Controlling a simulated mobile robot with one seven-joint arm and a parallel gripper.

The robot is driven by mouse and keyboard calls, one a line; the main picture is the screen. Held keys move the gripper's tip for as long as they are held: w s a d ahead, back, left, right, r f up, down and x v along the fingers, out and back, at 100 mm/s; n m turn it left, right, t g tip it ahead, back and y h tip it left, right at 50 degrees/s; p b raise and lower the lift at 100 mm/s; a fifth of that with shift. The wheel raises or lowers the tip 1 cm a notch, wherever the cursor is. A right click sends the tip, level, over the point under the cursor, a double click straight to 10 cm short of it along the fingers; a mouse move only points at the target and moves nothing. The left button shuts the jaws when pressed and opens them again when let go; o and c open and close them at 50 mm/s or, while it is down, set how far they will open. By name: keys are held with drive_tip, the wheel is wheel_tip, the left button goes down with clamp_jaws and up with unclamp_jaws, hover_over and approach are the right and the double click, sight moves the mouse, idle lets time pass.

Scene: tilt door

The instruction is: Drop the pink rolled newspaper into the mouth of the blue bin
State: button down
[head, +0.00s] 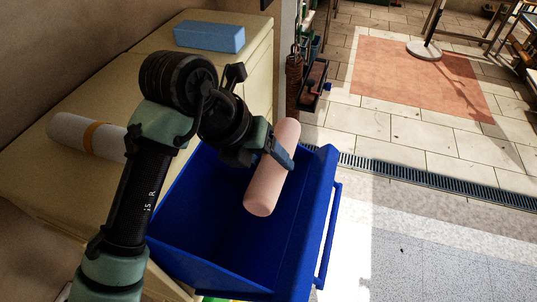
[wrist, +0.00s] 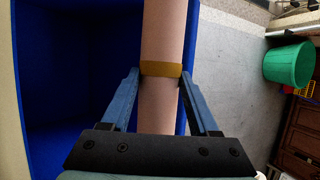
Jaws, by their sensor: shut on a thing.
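The pink rolled newspaper (head: 262,193) is a smooth pale-pink cylinder, and it also shows in the wrist view (wrist: 163,30) with a mustard band around it. My gripper (head: 280,152) is shut on it at the band, one finger on each side in the wrist view (wrist: 163,76). The blue bin (head: 195,235) has its mouth open, with a handle bar along its right side. The roll is tilted over the mouth near the right rim, its lower end over the opening. The wrist view shows the bin's dark blue inside (wrist: 65,85) left of the roll.
A cream cabinet top (head: 215,80) lies behind and left of the bin. On it are a blue block (head: 209,36) and a white roll with an orange band (head: 85,134). A green bucket (wrist: 289,65) stands on the floor beyond. The floor right of the bin is clear.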

drive_tip(key=shift+w+a+f+b, duration=0.1)
drive_tip(key=shift+w+f+b, duration=0.05)
drive_tip(key=shift+b, duration=0.4)
wheel_tip(320, 180, down, 12)
drive_tip(key=b, duration=1.2)
drive_tip(key=shift+c, duration=0.3)
unclamp_jaws()
drive_tip(key=shift+r, duration=0.2)
wheel_tip(320, 180, up, 10)
drive_tip(key=p, duration=0.6)
